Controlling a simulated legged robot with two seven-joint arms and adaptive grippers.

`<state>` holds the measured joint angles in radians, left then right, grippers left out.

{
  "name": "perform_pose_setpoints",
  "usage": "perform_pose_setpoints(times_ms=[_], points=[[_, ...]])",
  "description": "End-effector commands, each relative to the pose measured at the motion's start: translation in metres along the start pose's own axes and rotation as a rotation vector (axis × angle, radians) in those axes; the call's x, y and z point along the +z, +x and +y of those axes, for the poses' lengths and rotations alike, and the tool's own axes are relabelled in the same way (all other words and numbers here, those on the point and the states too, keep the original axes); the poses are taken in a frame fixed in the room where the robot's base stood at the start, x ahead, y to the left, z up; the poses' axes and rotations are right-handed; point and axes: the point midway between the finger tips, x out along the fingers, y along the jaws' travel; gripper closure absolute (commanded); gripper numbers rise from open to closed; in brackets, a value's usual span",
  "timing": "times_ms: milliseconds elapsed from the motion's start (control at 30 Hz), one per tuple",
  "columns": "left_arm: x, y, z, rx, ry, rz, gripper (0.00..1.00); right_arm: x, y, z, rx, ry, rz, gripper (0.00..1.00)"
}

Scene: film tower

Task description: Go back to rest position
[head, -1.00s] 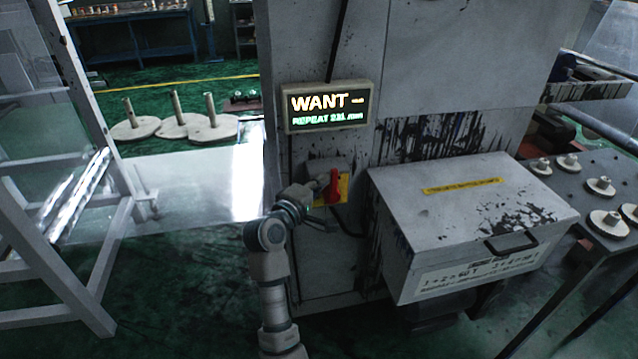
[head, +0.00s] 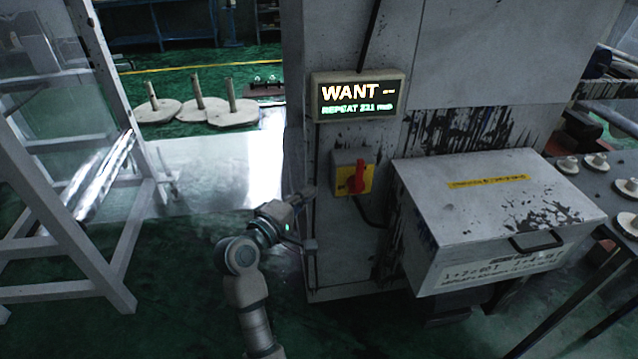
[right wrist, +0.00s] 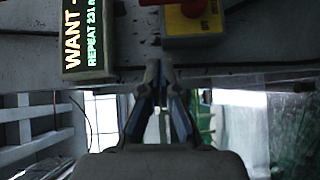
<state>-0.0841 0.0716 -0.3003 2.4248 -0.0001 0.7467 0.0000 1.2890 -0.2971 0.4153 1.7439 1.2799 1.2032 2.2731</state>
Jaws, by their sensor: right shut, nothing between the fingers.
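My right gripper (head: 306,194) is in front of the left edge of the grey machine column, left of and a little below the red switch (head: 357,177). It is apart from the switch. The switch has a red handle, standing close to upright on a yellow plate on a grey box. In the right wrist view, the fingers of my right gripper (right wrist: 158,65) come together with nothing between them, and the switch (right wrist: 194,8) is at the top edge. My left gripper is not in view.
A display (head: 357,96) reads "WANT" above the switch. A grey box with a handle (head: 490,205) juts out at right, beside a table of pale discs. A pale frame (head: 60,200) stands at left. Discs with posts (head: 200,105) lie behind. Green floor is open between frame and column.

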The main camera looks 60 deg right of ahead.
Motion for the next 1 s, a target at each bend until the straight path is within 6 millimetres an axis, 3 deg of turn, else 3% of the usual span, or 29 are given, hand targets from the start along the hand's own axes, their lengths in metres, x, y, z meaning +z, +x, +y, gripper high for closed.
perform_pose_setpoints(times_ms=[767, 867, 1000], points=[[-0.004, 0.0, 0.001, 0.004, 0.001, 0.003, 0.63, 0.003, -0.006, 0.0, 0.013, -0.019, -0.005, 1.0], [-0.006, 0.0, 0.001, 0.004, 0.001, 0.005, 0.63, 0.016, -0.007, -0.001, 0.099, -0.161, -0.043, 1.0], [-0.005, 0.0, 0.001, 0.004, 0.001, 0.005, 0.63, 0.057, -0.028, 0.002, 0.372, -0.638, -0.205, 1.0]])
